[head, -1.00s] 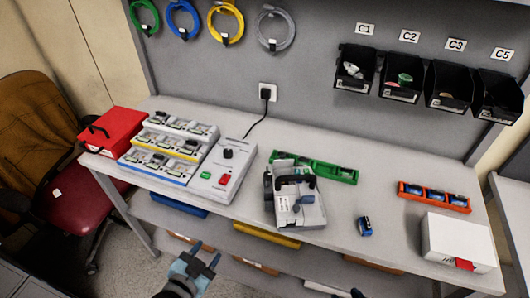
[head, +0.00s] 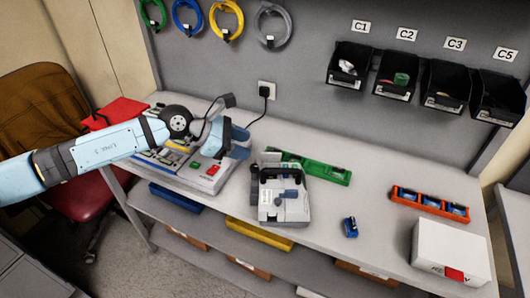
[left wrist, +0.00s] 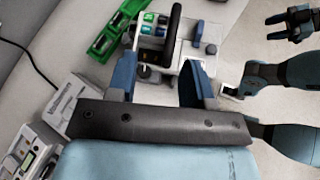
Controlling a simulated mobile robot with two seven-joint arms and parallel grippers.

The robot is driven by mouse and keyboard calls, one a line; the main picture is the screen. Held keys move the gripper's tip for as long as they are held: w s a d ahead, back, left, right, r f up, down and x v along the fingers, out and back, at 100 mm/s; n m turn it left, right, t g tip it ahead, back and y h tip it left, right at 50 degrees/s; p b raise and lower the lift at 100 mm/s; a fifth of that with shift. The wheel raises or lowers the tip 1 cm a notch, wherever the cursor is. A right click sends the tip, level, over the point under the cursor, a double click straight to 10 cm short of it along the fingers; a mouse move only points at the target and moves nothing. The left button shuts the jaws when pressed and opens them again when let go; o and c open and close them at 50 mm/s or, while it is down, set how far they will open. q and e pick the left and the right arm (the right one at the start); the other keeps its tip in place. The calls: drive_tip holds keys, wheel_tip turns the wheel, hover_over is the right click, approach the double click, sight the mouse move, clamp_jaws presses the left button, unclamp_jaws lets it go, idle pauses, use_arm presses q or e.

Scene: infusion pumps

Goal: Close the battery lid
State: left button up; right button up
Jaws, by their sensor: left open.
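The infusion pump (head: 285,205), a grey-white box with a dark carry handle, stands near the table's front edge, right of the power unit. It also shows at the top of the left wrist view (left wrist: 172,42), with a colored panel beside the handle. I cannot clearly make out the battery lid or how far it stands open. My left gripper (head: 243,143) is open and empty, above the table and left of the pump. Its two blue fingers point toward the pump in the left wrist view (left wrist: 160,70). My right gripper is outside the head view; what looks like it (left wrist: 290,22) shows at top right in the wrist view.
A green tray (head: 322,172) lies behind the pump. A loose blue battery (head: 350,228) lies to its right. An orange tray (head: 430,204) and a white box (head: 450,253) stand at the right. The power unit (head: 207,180) is partly under my left arm. Table around the loose battery is clear.

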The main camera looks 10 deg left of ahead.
sight(270, 152)
use_arm(q)
drive_tip(key=w+a+r+m+y, duration=0.1)
drive_tip(key=w+a+m+y, duration=0.1)
drive_tip(key=w+a, duration=0.15)
drive_tip(key=shift+t, duration=0.3)
drive_tip(key=p+x, duration=0.2)
drive_tip(key=x, duration=1.1)
drive_tip(key=shift+s+a+f, duration=0.15)
drive_tip(key=shift+s+f, duration=0.05)
drive_tip(key=shift+f, duration=0.05)
